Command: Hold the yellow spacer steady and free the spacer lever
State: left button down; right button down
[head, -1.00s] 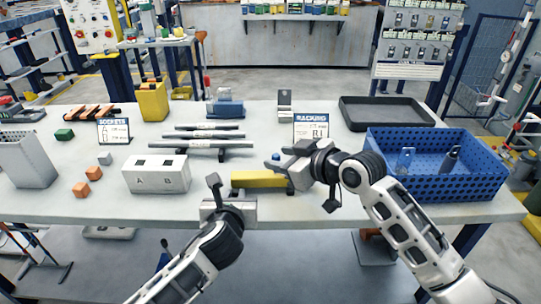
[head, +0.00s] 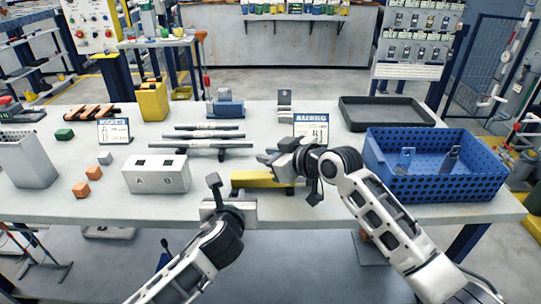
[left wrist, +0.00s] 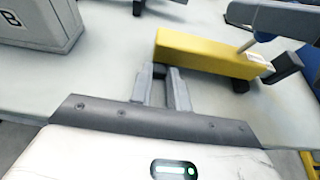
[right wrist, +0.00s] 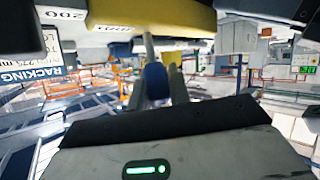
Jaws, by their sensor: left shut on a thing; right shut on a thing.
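The yellow spacer (head: 255,179) lies along the front of the bench and shows as a long bar in the left wrist view (left wrist: 205,52). My left gripper (head: 234,195) is at its left end, shut on it; its fingers (left wrist: 166,70) meet that end. My right gripper (head: 268,159) is above the spacer, shut on the spacer lever. In the right wrist view the lever's grey rod and blue knob (right wrist: 156,82) stand between its fingers (right wrist: 163,72), with the spacer (right wrist: 150,18) above. In the head view the right hand hides the lever and the spacer's right end.
A white block marked A and B (head: 157,176) stands left of the spacer. A RACKING sign (head: 311,127) stands behind my right gripper. A blue perforated crate (head: 440,188) is at the right, before a black tray (head: 385,112).

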jog(key=shift+w+f+m+g+h, duration=0.1)
jog(key=shift+w+m+g+h, duration=0.3)
jog(key=shift+g, duration=0.6)
jog(key=shift+w, duration=0.1)
jog(key=c, duration=1.3)
grip_release()
jog(key=v, duration=1.2)
jog(key=shift+d, duration=0.1)
